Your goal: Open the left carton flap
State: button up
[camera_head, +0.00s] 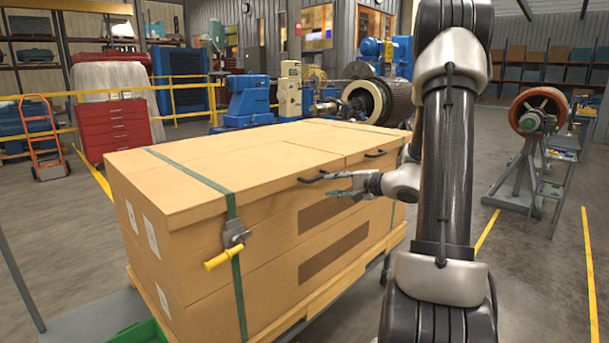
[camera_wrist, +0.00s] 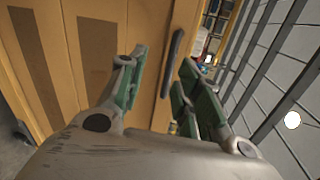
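A large tan carton (camera_head: 250,215) stands on a pallet, its lid in two closed flaps. The left flap (camera_head: 240,165) has a dark handle (camera_head: 313,177) at its front edge. The right flap (camera_head: 365,138) has a similar handle (camera_head: 375,154). A green strap (camera_head: 190,170) crosses the left flap and runs down the front, with a metal buckle (camera_head: 234,234) and yellow lever (camera_head: 223,258). My gripper (camera_head: 338,184) is open at the carton's front, close to the left flap's handle. In the wrist view, a handle (camera_wrist: 172,62) shows between the open green-padded fingers (camera_wrist: 165,68); contact cannot be told.
A red tool cabinet (camera_head: 113,130) and orange hand truck (camera_head: 42,138) stand at the back left. Blue machinery (camera_head: 249,98) is behind the carton. A rotor stand (camera_head: 525,150) stands at right. A green bin (camera_head: 138,333) is at bottom left.

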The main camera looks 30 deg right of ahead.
aim_at(319, 178)
jog(key=shift+n+t, duration=0.3)
jog(key=shift+n, duration=0.2)
jog(key=x, duration=0.2)
jog(key=r+x, duration=0.1)
jog(key=x, duration=0.5)
jog(key=shift+w+d+r, duration=0.15)
jog(key=shift+w+d, duration=0.15)
jog(key=shift+w, duration=0.15)
grip_shut()
